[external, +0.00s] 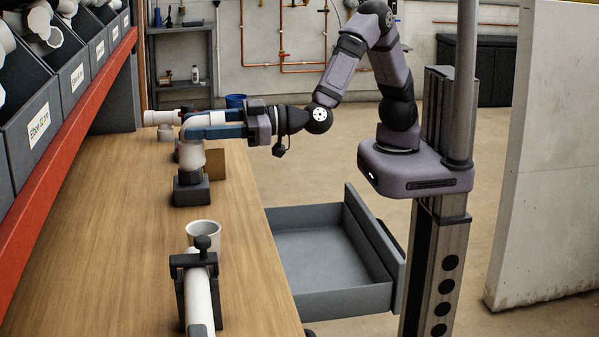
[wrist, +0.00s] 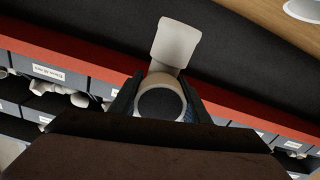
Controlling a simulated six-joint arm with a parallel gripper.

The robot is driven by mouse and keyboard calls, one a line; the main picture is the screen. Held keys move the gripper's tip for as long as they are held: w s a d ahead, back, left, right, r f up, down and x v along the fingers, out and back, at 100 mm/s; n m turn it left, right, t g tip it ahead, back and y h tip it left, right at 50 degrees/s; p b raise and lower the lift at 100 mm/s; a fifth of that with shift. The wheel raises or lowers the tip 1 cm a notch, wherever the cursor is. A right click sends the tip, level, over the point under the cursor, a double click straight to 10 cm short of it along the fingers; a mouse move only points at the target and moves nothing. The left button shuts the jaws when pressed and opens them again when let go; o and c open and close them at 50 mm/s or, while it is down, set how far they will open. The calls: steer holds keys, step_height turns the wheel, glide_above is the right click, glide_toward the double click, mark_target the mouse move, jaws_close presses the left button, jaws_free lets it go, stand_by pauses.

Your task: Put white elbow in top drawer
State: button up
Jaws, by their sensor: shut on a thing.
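My gripper (external: 192,127) is over the far part of the wooden bench, with its fingers pointing left. In the wrist view my gripper (wrist: 160,98) is shut on the white elbow (wrist: 176,42). One open end of the elbow faces the camera between the fingers, and its other limb extends toward the top of the picture. In the external view the fingers partly hide the elbow, and it overlaps white parts behind it. An open grey drawer (external: 318,285) juts out from the bench's right side, and its visible inside is empty.
Labelled bins of white fittings (external: 40,125) line the left above a red rail (external: 70,115). On the bench stand a dark block (external: 191,192) under a white part, a white round fitting (external: 203,228) and a clamped white pipe (external: 198,295). Bare bench (external: 95,270) lies left of these.

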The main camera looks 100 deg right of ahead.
mark_target(201, 148)
steer(key=shift+d+f+b, duration=0.1)
steer(key=shift+f+b, duration=2.25)
steer(key=shift+b, duration=0.45)
steer(key=shift+f, duration=5.05)
steer(key=shift+f, duration=0.15)
steer(key=shift+f, duration=0.1)
steer(key=o, duration=1.2)
